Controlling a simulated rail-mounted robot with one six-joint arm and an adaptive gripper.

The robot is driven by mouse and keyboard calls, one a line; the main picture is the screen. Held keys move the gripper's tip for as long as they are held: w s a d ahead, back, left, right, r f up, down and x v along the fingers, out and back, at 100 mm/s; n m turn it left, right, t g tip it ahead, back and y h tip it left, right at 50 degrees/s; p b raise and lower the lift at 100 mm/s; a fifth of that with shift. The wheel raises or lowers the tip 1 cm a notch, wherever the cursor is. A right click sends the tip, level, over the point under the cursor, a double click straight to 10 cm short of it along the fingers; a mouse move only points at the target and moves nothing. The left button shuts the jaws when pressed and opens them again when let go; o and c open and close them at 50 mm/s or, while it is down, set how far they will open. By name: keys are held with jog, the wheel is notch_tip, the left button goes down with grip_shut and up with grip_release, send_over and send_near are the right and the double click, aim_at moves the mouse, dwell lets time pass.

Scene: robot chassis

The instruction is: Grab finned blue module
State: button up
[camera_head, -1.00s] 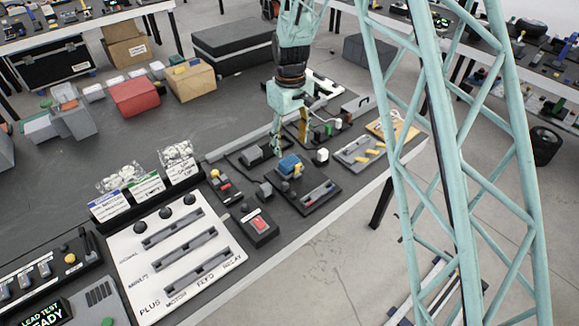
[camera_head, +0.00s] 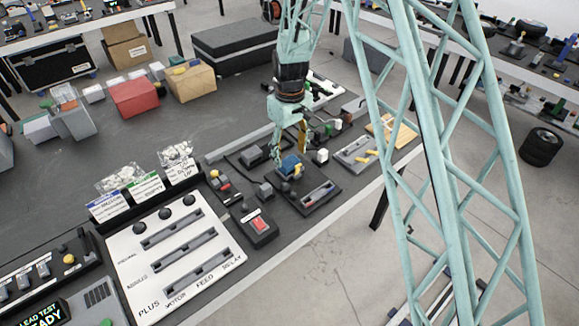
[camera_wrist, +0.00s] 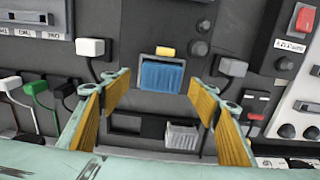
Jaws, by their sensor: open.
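The finned blue module (camera_head: 289,166) sits on a dark chassis plate on the table; in the wrist view it shows as a ribbed blue block (camera_wrist: 162,76) with a yellow piece (camera_wrist: 166,50) beyond it. My gripper (camera_head: 291,157) is right over the module in the head view and partly covers it. In the wrist view my gripper (camera_wrist: 163,88) is open, with one yellow-padded finger to the left and one to the right of the module. Clear gaps show between the fingers and the blue block, and nothing is held.
A grey finned block (camera_wrist: 181,137) lies in a dark slot nearer my wrist. A box with a red switch (camera_head: 257,225) stands to the front left.

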aim_at(289, 161)
jog(key=shift+a+f+b, duration=0.1)
jog(key=shift+f+b, duration=0.2)
jog(key=shift+f, duration=1.95)
jog(key=shift+c, duration=0.4)
jog(key=c, duration=1)
jog(key=shift+r, duration=0.2)
jog(key=shift+r+p, duration=0.6)
jog(key=shift+r, duration=4.25)
